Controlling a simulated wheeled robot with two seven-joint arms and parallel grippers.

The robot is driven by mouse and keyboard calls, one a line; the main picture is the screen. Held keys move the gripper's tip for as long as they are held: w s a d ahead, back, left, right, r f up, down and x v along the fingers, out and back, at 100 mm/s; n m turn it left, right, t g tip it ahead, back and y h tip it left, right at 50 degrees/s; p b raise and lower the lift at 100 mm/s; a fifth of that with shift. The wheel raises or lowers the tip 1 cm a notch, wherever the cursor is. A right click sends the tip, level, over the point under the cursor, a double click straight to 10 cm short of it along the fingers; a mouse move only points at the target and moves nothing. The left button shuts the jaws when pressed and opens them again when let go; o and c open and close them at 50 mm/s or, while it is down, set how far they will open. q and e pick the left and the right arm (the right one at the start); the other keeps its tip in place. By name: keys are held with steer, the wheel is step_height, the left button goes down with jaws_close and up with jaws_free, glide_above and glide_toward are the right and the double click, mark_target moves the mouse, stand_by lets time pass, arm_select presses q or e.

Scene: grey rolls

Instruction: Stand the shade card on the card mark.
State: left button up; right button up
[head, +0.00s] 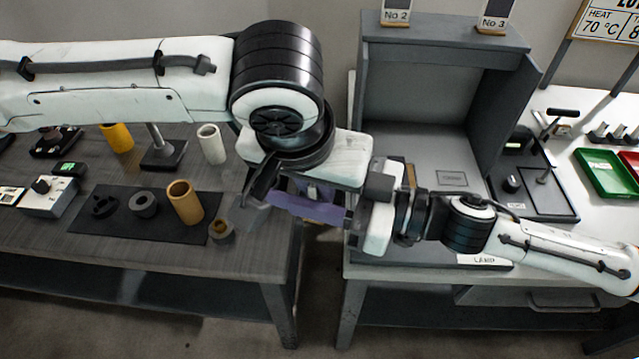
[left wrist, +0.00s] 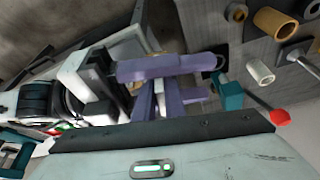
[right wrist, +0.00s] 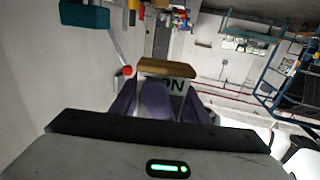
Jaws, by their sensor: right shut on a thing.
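The shade card (right wrist: 172,84), with a wooden edge strip (right wrist: 166,68) and upside-down lettering, shows in the right wrist view between purple fingers. My right gripper (head: 308,207) is shut on it, in front of the gap between the two tables. My left gripper (head: 313,188) is right against the right one. Its fingers (left wrist: 160,102) cross the right gripper's purple fingers in the left wrist view, and I cannot tell whether they are open or shut. The card is mostly hidden in the head view. The card mark (head: 452,178) is a dark rectangle outline on the grey booth floor.
The booth (head: 420,85) has side walls and a top bearing a No 2 card (head: 396,12) and a No 3 card (head: 495,15). My right forearm crosses its front. A black mat (head: 150,217) with several rolls lies on the left table. Green (head: 600,172) and red trays stand at right.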

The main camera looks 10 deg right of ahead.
steer(key=o, duration=1.1)
